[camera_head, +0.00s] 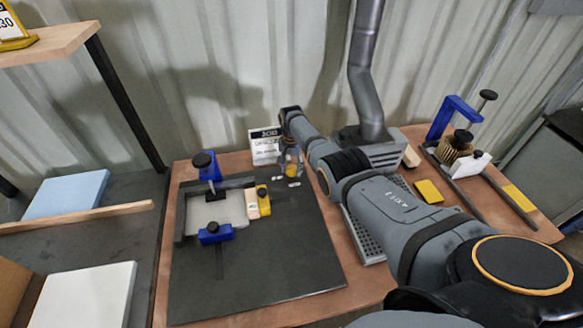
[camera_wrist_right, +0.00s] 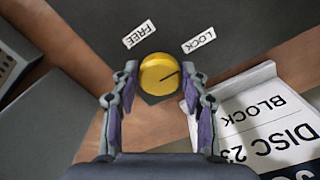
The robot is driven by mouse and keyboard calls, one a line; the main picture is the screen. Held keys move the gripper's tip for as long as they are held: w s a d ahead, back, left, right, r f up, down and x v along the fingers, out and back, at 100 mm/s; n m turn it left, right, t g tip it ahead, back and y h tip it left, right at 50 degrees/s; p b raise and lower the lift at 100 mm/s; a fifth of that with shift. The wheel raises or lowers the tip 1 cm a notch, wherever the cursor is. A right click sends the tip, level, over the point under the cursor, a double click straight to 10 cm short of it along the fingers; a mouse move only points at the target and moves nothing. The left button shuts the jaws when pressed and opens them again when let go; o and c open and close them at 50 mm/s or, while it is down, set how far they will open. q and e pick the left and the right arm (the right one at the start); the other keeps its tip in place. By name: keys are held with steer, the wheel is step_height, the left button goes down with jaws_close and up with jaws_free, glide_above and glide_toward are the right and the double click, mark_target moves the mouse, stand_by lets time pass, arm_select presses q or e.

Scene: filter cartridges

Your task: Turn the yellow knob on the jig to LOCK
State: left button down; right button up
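The yellow knob (camera_wrist_right: 157,75) is round and sits on the dark jig plate (camera_head: 255,262). Its dark line points right and slightly up in the right wrist view, toward the side of the LOCK label (camera_wrist_right: 199,41). The FREE label (camera_wrist_right: 139,33) lies above and left of the knob. My left gripper is not in view.
A white sign (camera_head: 265,147) stands just behind the right gripper. A blue-clamped fixture (camera_head: 214,233) with a small yellow block (camera_head: 263,202) sits left on the plate. A yellow pad (camera_head: 429,191) and a blue press (camera_head: 450,120) are at right.

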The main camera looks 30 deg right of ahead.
mark_target(291, 169)
steer(key=o, duration=0.4)
step_height(291, 169, up, 12)
stand_by(0.5)
